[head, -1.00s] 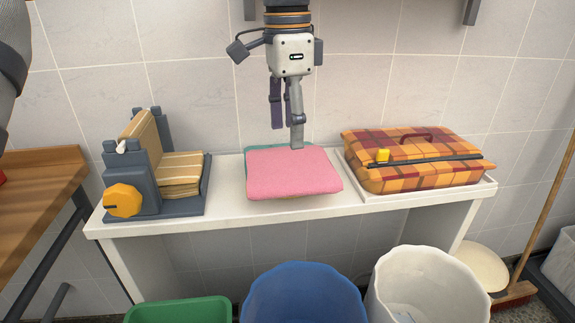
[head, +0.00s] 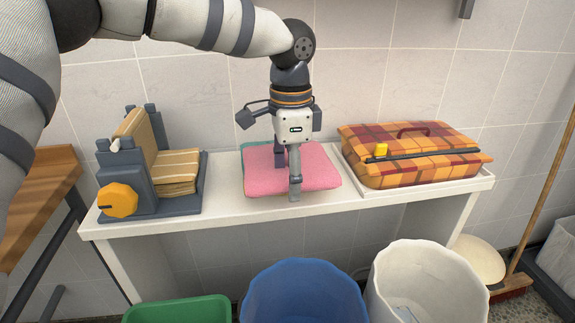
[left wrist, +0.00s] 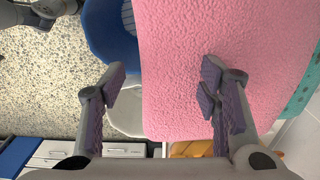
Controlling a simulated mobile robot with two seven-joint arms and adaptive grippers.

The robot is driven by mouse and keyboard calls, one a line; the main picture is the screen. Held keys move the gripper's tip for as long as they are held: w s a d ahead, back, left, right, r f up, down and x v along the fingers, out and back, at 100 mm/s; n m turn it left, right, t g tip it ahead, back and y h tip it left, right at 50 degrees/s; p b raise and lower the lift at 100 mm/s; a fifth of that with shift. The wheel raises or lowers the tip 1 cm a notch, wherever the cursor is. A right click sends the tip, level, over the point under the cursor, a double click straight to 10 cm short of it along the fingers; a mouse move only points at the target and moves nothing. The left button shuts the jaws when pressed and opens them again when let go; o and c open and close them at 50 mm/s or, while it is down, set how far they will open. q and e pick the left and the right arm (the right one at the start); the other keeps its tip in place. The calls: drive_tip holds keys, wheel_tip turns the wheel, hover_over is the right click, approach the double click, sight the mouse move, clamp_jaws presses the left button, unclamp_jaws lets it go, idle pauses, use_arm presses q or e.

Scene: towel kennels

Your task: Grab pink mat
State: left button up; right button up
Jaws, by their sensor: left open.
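The pink mat (head: 322,172) lies flat on top of a small stack at the middle of the white table. A teal edge (head: 245,149) shows beneath it at the back left. My left gripper (head: 288,182) points down at the mat's front part and is open and empty. In the left wrist view the pink mat (left wrist: 240,30) fills the middle and upper right. One finger of my left gripper (left wrist: 162,68) is over the mat, and the other is beyond its edge, against the floor. Contact cannot be told. My right gripper is not in view.
On the white table (head: 225,218), a grey device with folded striped cloth (head: 178,172) stands left and an orange plaid case (head: 415,155) lies right. A green bin (head: 178,310), a blue bin (head: 305,290) and a white bin (head: 425,285) stand in front.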

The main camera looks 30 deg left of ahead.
use_arm(q)
drive_tip(key=c, duration=1.3)
drive_tip(key=shift+o, duration=0.2)
drive_tip(key=shift+r, duration=0.1)
